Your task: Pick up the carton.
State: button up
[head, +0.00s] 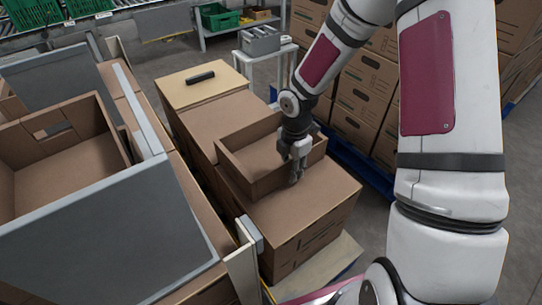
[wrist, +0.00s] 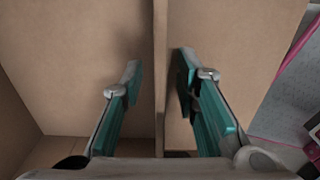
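An open, empty brown carton (head: 252,181) sits on top of closed cartons in the middle of the head view. My gripper (head: 295,178) points down at its near right wall. In the wrist view, the wall's top edge (wrist: 160,60) runs between the two fingers of my gripper (wrist: 158,72). The fingers are open, one on each side of the wall, with a gap visible on both sides. The left finger is over the carton's inside. The right finger is over the closed carton top (wrist: 225,50) outside it.
Another open carton (head: 62,160) stands at left behind grey panels (head: 110,245). A black object (head: 200,78) lies on a pale board (head: 197,90) behind the carton. Stacked cartons (head: 362,95) stand at right, and a small white table (head: 262,55) is at the back.

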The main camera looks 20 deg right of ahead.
grip_shut()
jog(key=shift+r, duration=0.1)
